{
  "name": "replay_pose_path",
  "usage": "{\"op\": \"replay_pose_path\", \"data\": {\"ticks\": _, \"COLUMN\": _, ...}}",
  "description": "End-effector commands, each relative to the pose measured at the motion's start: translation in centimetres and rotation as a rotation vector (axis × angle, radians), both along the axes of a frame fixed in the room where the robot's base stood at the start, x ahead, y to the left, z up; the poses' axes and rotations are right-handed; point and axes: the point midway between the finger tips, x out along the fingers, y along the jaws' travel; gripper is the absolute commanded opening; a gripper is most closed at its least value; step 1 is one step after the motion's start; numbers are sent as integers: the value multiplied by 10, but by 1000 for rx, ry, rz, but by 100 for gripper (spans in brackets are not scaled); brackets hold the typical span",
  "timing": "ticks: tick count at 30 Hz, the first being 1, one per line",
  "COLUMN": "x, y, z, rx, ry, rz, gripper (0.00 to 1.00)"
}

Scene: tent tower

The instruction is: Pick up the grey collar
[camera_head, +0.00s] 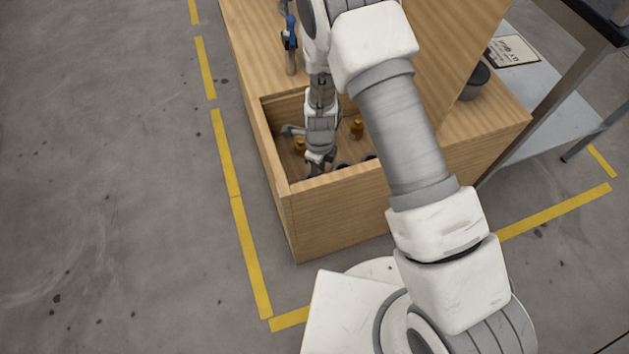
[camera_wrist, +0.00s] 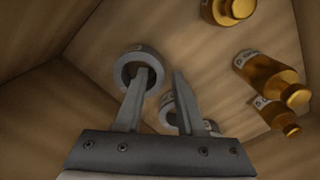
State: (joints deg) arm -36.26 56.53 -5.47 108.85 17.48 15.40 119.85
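A grey collar (camera_wrist: 131,56), a short ring with a wide hole, lies on the bin floor at the upper left of the wrist view. My gripper (camera_wrist: 162,72) is over it with the fingers apart. The left finger overlaps the collar's hole and its tip seems to be inside the ring. The right finger is outside, with the collar's right wall between them; I cannot tell whether either finger touches it. A second grey ring (camera_wrist: 166,104) is partly hidden behind the right finger. In the head view my gripper (camera_head: 318,160) is down inside the wooden bin (camera_head: 340,180).
Several brass bottle-shaped pieces, one upper right (camera_wrist: 268,76), lie to the right in the wrist view. Wooden bin walls stand close at the left. A blue-handled tool (camera_head: 290,35) lies beyond the bin, and a dark bowl (camera_head: 474,82) stands to the right.

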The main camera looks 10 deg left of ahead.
Motion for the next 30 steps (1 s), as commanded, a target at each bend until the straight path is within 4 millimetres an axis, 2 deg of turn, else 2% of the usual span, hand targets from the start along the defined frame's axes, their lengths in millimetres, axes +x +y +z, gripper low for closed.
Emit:
{"op": "replay_pose_path", "data": {"ticks": 1, "x": 0, "y": 0, "z": 0, "rx": 0, "ry": 0, "rz": 0, "gripper": 27}}
{"op": "replay_pose_path", "data": {"ticks": 6, "x": 0, "y": 0, "z": 0, "rx": 0, "ry": 0, "rz": 0, "gripper": 0}}
{"op": "replay_pose_path", "data": {"ticks": 20, "x": 0, "y": 0, "z": 2, "rx": 0, "ry": 0, "rz": 0, "gripper": 0}}
{"op": "replay_pose_path", "data": {"ticks": 23, "x": 0, "y": 0, "z": 12, "rx": 0, "ry": -1, "rz": 1, "gripper": 0}}
{"op": "replay_pose_path", "data": {"ticks": 30, "x": 0, "y": 1, "z": 62, "rx": 1, "ry": -2, "rz": 1, "gripper": 0}}
